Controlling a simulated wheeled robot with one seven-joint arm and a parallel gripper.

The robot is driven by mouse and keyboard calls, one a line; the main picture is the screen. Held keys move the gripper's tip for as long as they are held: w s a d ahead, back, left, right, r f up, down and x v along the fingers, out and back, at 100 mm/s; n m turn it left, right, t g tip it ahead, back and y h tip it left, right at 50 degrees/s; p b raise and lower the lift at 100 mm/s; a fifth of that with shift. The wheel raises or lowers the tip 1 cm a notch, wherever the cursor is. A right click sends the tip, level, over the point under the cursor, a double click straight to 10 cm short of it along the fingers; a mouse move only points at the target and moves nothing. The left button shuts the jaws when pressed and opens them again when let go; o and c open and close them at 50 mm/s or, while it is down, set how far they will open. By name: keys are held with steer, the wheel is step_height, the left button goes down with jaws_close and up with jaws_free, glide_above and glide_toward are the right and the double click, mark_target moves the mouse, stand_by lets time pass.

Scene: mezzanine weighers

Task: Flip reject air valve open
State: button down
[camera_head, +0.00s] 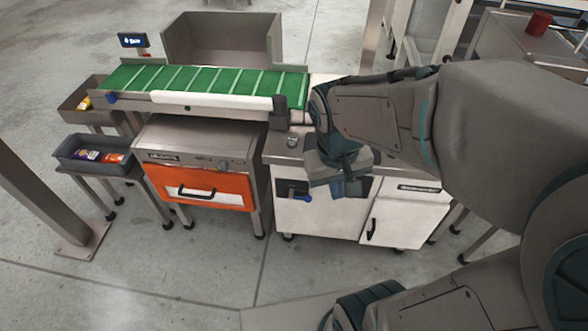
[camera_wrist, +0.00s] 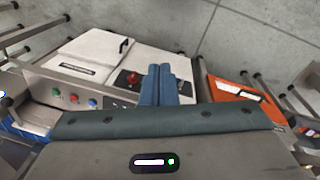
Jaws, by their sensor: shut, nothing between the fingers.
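A small valve with a blue lever (camera_head: 293,190) sits on the front of the white cabinet (camera_head: 310,218), left of my gripper in the head view. Its exact open or closed position is too small to tell. My gripper (camera_head: 352,188) is in front of the cabinet's upper front, over a dark panel, and is shut and empty. In the wrist view the shut blue fingers (camera_wrist: 160,70) point at the cabinet front, beside a red knob (camera_wrist: 132,78) on a dark panel. The fingers hide part of this panel, and the valve lever is not clear there.
A green conveyor belt (camera_head: 200,80) runs left of my arm. Below it is a grey unit with an orange drawer front (camera_head: 200,188). Two grey bins, one nearer (camera_head: 72,148), stand at left. A cabinet door handle (camera_head: 370,229) juts out. The floor in front is clear.

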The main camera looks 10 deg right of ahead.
steer(key=w+f+n+g+h+b, duration=0.1)
steer(key=w+f+n+h+b, duration=0.25)
steer(key=f, duration=0.65)
steer(key=w+f+g+h+b, duration=0.1)
steer(key=w+f+h+b, duration=0.1)
steer(key=f+h+b, duration=0.6)
steer(key=w+f+n+g+h+b, duration=0.1)
steer(key=w+f+n+h+b, duration=0.15)
steer(key=f, duration=1.05)
steer(key=w+a+f+n+t+b, duration=0.2)
steer(key=f+n+t+b, duration=0.1)
steer(key=f+t, duration=0.4)
steer(key=w+a+f+n+t+b, duration=0.3)
steer(key=f+n+t+b, duration=0.1)
steer(key=f+n+t, duration=0.2)
steer(key=w+a+f+n+t+b, duration=0.2)
steer(key=a+f+n+t+b, duration=0.1)
steer(key=f+t, duration=0.5)
step_height(320, 180, down, 2)
steer(key=shift+w+a+f+n+y+b, duration=0.2)
steer(key=shift+w+n+y+b, duration=0.25)
steer(key=shift+n, duration=0.65)
steer(key=shift+d+h, duration=0.1)
steer(key=shift+h, duration=0.15)
steer(key=b+x, duration=0.3)
steer(key=x, duration=1.1)
steer(key=shift+s+r, duration=0.15)
steer(key=shift+r, duration=0.1)
